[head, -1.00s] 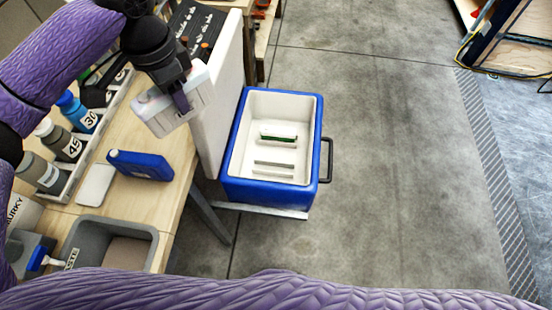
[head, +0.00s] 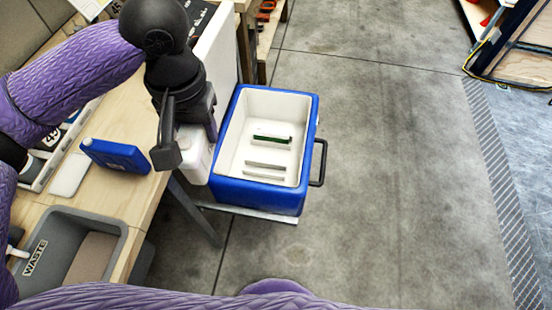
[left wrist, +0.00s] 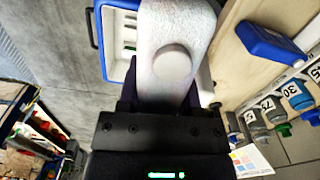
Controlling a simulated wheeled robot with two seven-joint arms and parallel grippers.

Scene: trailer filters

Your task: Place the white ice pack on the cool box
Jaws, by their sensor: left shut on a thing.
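The white ice pack (head: 196,156) is held in my left gripper (head: 182,140), which is shut on it. The pack hangs at the table's right edge, just left of the cool box. In the left wrist view the ice pack (left wrist: 172,60) fills the upper middle, with a round cap-like bump on its face. The cool box (head: 258,197) is blue with a white inside and stands open on a low shelf. It also shows in the left wrist view (left wrist: 116,40), partly hidden behind the pack. Inside it lies a small white and green item (head: 272,140). My right gripper is not in view.
A blue ice pack (head: 116,155) and a flat white pad (head: 69,175) are on the wooden table, near a grey waste bin (head: 125,240). A white upright panel (head: 216,60) stands behind the box's left side. The floor to the right is clear.

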